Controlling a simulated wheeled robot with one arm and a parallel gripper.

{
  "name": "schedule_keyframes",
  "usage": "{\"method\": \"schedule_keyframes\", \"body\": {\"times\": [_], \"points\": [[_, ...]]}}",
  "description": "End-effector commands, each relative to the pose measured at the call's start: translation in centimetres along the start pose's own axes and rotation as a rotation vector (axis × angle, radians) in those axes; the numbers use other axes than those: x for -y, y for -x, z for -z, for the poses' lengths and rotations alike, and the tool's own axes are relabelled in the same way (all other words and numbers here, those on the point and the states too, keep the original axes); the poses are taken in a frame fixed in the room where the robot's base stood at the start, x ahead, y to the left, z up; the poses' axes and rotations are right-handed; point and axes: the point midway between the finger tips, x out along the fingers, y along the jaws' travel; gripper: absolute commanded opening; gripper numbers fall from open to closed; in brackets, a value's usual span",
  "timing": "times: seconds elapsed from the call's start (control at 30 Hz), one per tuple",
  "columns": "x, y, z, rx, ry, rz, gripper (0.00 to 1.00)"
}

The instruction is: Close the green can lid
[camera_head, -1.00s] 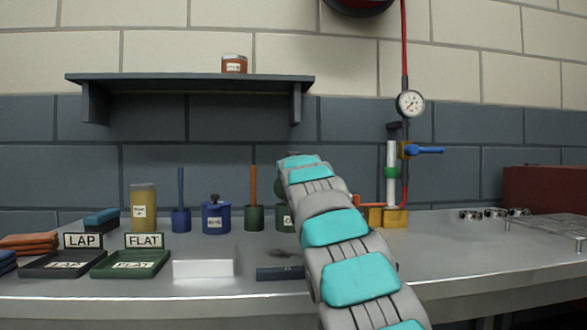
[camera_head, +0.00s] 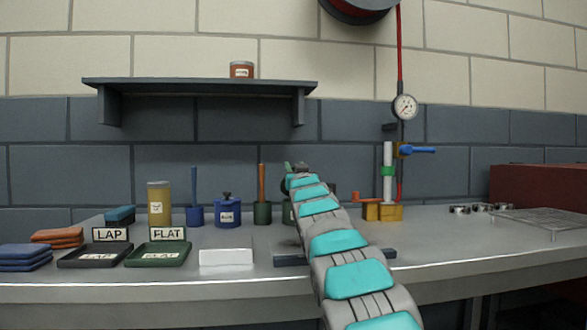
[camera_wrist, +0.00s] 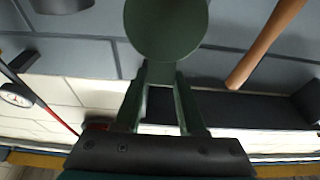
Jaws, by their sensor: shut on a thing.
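My gripper (camera_wrist: 160,95) shows in the wrist view with its two dark green fingers closed on a round dark green lid (camera_wrist: 166,28), whose flat face fills the top middle of that view. In the head view my arm reaches toward the wall, and my gripper (camera_head: 296,168) is small and partly hidden at its far end, above the bench. The green can (camera_head: 287,214) stands on the bench just below it, mostly hidden behind my arm. Its opening cannot be seen.
A green pot with an orange-brown handle (camera_head: 262,212) stands close left of the can, then a blue lidded can (camera_head: 228,215). A yellow valve fixture (camera_head: 382,211) stands to the right. A shelf (camera_head: 200,86) hangs above. A white block (camera_head: 226,257) lies in front.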

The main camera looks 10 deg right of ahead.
Motion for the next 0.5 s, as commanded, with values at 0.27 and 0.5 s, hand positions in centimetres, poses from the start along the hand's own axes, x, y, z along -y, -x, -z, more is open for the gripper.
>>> {"method": "schedule_keyframes", "body": {"times": [0.27, 0.5], "points": [[0.04, 0.01, 0.20, -0.003, 0.001, 0.001, 0.47], [0.03, 0.00, 0.08, -0.001, 0.001, 0.000, 0.70]]}}
